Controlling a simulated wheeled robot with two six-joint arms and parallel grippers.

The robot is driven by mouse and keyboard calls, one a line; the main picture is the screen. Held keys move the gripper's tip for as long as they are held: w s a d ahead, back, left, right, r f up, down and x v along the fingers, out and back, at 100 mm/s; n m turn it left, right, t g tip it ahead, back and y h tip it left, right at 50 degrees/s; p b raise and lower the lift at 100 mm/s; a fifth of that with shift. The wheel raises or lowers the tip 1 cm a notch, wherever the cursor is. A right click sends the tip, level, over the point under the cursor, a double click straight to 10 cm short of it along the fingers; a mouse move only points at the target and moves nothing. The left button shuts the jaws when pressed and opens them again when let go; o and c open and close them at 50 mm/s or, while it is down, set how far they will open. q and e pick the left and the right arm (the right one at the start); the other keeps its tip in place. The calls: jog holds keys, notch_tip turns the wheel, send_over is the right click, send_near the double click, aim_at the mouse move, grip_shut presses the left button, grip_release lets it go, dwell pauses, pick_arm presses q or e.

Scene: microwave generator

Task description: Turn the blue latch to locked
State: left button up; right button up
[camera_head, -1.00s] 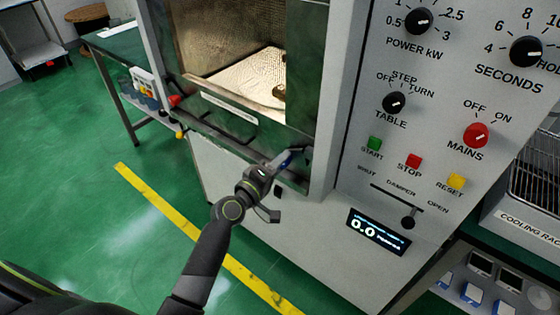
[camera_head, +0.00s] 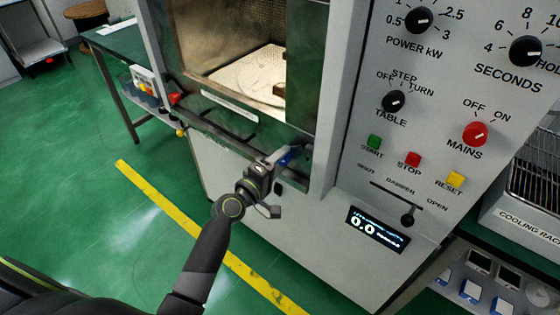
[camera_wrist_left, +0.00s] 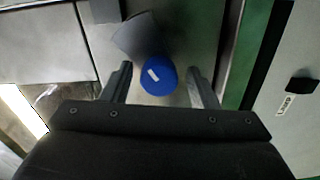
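The blue latch (camera_head: 284,157) sits low on the front of the microwave generator, below the chamber window. In the left wrist view the blue latch (camera_wrist_left: 158,76) is a round blue knob with a small white mark, beside a grey plate. My left gripper (camera_head: 278,160) is at the latch. In the left wrist view its two fingers (camera_wrist_left: 160,84) stand apart, one on each side of the knob, with a gap visible on both sides. The head view hides part of the latch behind the gripper. My right gripper is not in view.
The control panel to the right carries the red mains knob (camera_head: 475,134), coloured buttons and a damper slider (camera_head: 407,217). A black handle bar (camera_head: 228,124) runs along the chamber front. A cooling rack (camera_head: 537,170) stands at the far right. Green floor on the left is open.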

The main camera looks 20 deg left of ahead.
pick_arm(q)
jog(key=shift+s, duration=0.1)
jog(key=b+v, duration=0.3)
jog(key=v, duration=1.4)
jog(key=shift+s, duration=0.1)
